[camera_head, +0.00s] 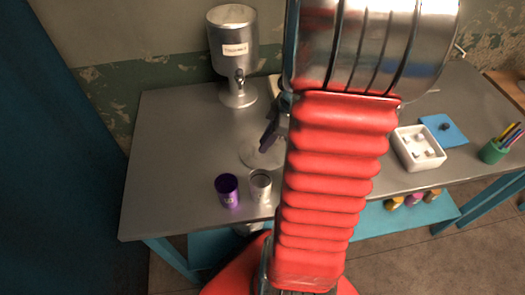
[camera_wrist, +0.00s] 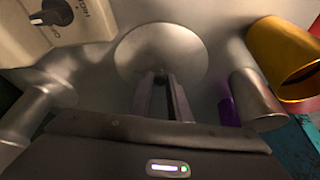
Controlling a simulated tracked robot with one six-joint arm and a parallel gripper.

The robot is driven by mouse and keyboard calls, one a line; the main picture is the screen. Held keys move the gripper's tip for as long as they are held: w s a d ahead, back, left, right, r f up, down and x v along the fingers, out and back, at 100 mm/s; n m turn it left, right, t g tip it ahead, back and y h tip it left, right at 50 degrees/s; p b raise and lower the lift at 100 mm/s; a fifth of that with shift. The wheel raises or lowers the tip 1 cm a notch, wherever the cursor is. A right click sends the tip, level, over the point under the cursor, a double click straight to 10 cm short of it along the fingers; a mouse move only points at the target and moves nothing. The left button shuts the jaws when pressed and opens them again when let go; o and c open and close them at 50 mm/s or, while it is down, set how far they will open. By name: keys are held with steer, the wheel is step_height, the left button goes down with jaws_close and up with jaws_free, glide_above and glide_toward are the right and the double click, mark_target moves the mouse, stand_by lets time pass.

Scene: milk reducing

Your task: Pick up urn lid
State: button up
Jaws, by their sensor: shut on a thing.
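The urn lid is a round silver disc (camera_head: 251,157) on the grey table, in front of the urn and behind the cups. In the wrist view the lid (camera_wrist: 160,45) is just past my fingertips, its round face in view. My gripper (camera_head: 270,138) comes down over the lid from the right in the head view. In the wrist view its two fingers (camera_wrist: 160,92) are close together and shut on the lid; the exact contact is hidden. The silver urn (camera_head: 232,55), with a label and a tap, stands at the back left.
A purple cup (camera_head: 227,188) and a silver cup (camera_head: 260,187) stand near the front edge. A gold cup (camera_wrist: 285,55) and a beige device with a knob (camera_wrist: 75,30) show in the wrist view. A white tray (camera_head: 420,160) and a green pen cup (camera_head: 493,152) are right. The table's left is clear.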

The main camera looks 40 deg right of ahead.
jaws_close()
step_height(320, 180, up, 10)
stand_by(0.6)
steer(key=shift+s, duration=0.15)
stand_by(0.5)
